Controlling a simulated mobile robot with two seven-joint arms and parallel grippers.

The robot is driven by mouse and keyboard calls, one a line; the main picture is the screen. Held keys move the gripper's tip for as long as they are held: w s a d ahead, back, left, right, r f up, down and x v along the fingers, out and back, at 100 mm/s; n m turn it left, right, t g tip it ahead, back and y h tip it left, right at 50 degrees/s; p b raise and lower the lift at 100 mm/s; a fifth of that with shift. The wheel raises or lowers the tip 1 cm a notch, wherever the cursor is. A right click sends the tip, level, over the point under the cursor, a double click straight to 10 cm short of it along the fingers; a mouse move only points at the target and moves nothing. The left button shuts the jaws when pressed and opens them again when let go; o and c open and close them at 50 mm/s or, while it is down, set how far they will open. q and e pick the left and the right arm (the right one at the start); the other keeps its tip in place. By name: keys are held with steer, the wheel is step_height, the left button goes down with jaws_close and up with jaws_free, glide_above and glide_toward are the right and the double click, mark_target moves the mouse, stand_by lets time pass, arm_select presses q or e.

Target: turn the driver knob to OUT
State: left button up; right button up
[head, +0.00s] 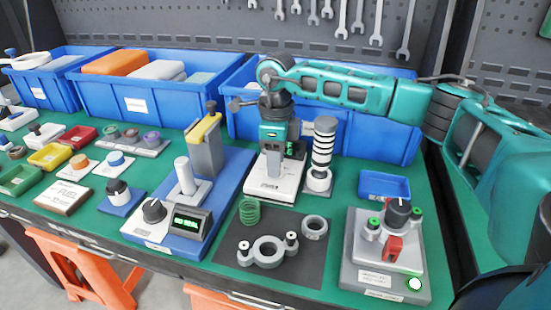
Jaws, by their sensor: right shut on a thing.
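My right gripper (273,165) reaches in from the right and points down over a white-based device (272,188). It is shut on a part on top of this device, which looks like the driver knob. The fingers hide most of that part, so its marks and its setting cannot be read. A small green-lit display (292,148) shows just behind the fingers. My left gripper is not in view.
A grey post with stacked rings (321,153) stands close right of the gripper. A blue-based device (165,240) with black knob and display stands left. A dark mat (285,273) with grey parts lies in front. Blue bins (150,105) line the back.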

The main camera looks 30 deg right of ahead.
steer(key=shift+c, duration=0.2)
steer(key=n, duration=0.3)
steer(key=shift+n, duration=0.4)
steer(key=shift+a+n+p, duration=0.1)
steer(key=shift+n+p, duration=0.2)
steer(key=shift+n, duration=1.8)
steer(key=o, duration=1.1)
steer(key=shift+c, duration=0.2)
step_height(320, 180, up, 13)
steer(key=p, duration=0.1)
steer(key=shift+w, duration=0.35)
steer(key=shift+f, duration=0.1)
